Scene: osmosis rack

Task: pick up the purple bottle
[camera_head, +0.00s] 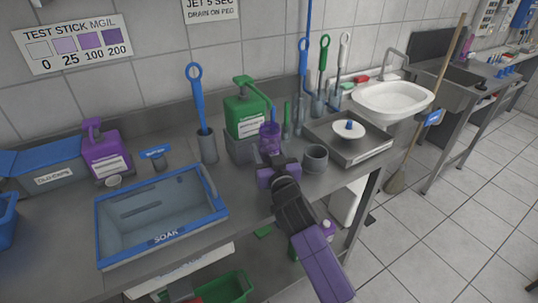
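A smaller purple see-through container (270,138) is at mid-bench, in front of the green pump bottle. My gripper (272,161) is just in front of this container, well to the right of the pump bottle. The fingers are small and partly hidden by my own wrist, so I cannot tell whether they are open, or touching the container.
The blue-rimmed soak tub (160,215) lies at the front left. A green pump bottle (245,112), a blue brush in a grey holder (207,146), a grey cup (315,158) and a metal scale-like tray (350,147) crowd the bench around my gripper. A white basin (392,100) is farther right.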

